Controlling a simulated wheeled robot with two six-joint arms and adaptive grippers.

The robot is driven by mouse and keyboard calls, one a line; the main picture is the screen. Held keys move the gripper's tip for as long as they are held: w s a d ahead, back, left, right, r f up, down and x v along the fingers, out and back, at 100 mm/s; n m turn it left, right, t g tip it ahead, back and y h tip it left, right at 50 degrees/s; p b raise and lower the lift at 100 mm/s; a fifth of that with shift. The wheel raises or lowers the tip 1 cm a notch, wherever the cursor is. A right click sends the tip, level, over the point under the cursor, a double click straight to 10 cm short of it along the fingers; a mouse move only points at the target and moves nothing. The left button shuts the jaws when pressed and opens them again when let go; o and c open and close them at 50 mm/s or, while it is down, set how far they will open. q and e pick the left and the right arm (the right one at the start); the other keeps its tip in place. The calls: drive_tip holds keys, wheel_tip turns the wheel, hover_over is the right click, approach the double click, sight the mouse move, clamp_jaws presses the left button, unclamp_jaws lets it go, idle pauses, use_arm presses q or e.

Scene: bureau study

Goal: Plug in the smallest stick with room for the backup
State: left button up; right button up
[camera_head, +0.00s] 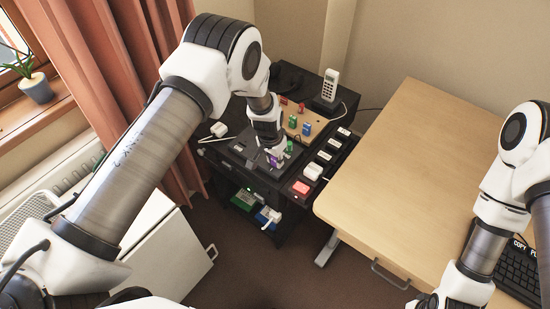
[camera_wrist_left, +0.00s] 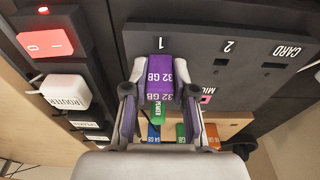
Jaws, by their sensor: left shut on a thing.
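My left gripper (camera_head: 272,153) is shut on a purple stick marked 32 GB (camera_wrist_left: 160,72). In the left wrist view its fingers (camera_wrist_left: 160,95) grip the stick from both sides. The stick's far end is at the place labelled 1 on a dark panel (camera_wrist_left: 210,50); I cannot tell whether it is in the slot. A slot labelled 2 (camera_wrist_left: 228,68) and a CARD slot show beside it. A wooden board (camera_head: 291,130) holds red, green (camera_head: 293,121) and blue (camera_head: 307,128) sticks. My right gripper (camera_head: 432,301) is mostly cut off at the bottom edge.
A power strip with a red switch (camera_head: 301,188) and white plugs, one marked ROUTER (camera_wrist_left: 65,91), runs beside the panel. A white phone (camera_head: 330,86) stands behind. The wooden desk (camera_head: 420,150) is mostly clear, with a keyboard (camera_head: 518,270) at the right.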

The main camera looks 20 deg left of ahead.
use_arm(q)
drive_tip(key=o, duration=1)
drive_tip(key=shift+c, duration=0.2)
wheel_tip(320, 180, up, 12)
drive_tip(key=s, duration=0.2)
drive_tip(key=s+a+f+g, duration=0.2)
drive_tip(key=s+a+f, duration=0.1)
drive_tip(key=s+f, duration=0.5)
drive_tip(key=s+a+f+g, duration=0.2)
drive_tip(key=s+f, duration=0.4)
drive_tip(key=s, duration=0.4)
drive_tip(key=s+a+n+t, duration=0.2)
drive_tip(key=s+n, duration=0.2)
drive_tip(key=s, duration=1.1)
drive_tip(key=shift+a+f+y, duration=0.2)
drive_tip(key=shift+y, duration=0.1)
